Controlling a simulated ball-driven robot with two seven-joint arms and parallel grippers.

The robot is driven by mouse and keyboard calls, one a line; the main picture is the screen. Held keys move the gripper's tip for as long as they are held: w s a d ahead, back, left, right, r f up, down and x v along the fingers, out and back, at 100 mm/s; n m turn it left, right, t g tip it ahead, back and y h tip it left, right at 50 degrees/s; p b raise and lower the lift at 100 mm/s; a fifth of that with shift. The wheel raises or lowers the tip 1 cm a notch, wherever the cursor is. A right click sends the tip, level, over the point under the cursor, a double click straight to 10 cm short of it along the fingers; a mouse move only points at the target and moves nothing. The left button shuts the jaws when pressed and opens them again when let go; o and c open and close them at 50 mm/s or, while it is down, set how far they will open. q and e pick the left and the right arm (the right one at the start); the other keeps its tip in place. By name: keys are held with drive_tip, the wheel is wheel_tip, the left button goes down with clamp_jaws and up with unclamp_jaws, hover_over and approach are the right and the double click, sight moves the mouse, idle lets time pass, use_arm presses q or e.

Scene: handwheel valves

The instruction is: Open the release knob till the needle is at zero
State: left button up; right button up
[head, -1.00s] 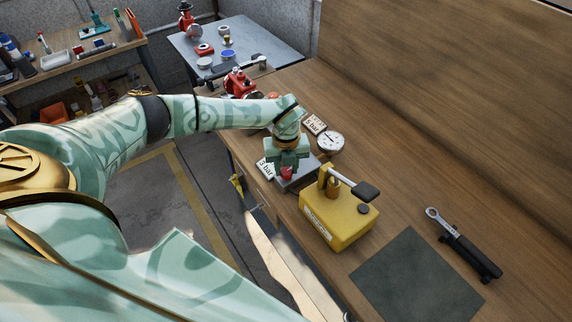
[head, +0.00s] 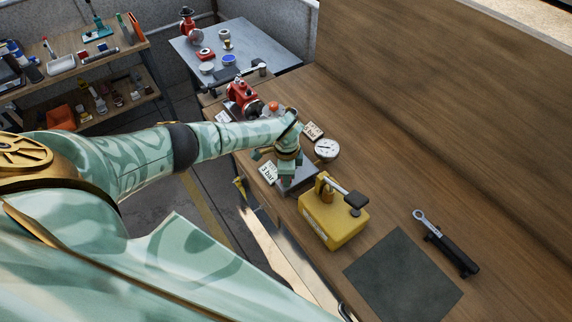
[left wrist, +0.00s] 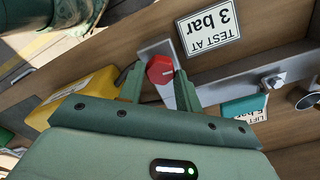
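The red release knob (left wrist: 160,70) shows in the left wrist view, on a grey metal block, between my left gripper's two fingers (left wrist: 161,84). The fingers stand apart on either side of it; firm contact is not visible. In the head view my left gripper (head: 277,163) is over the grey block (head: 303,181), hiding the knob. The round white gauge (head: 326,149) stands just right of the gripper; its needle is too small to read. The yellow hand pump (head: 334,220) with a black-ended lever is in front of the block. My right gripper is not in view.
A "3 bar" sign (head: 267,173) lies left of the block, and another small sign (head: 313,131) behind it. A red valve (head: 241,98) stands farther back. A dark mat (head: 403,278) and a wrench (head: 446,243) lie to the right. The bench's right middle is clear.

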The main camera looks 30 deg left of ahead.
use_arm(q)
drive_tip(key=o, duration=0.3)
wheel_tip(320, 180, up, 6)
drive_tip(key=p, duration=0.6)
drive_tip(key=shift+r, duration=0.1)
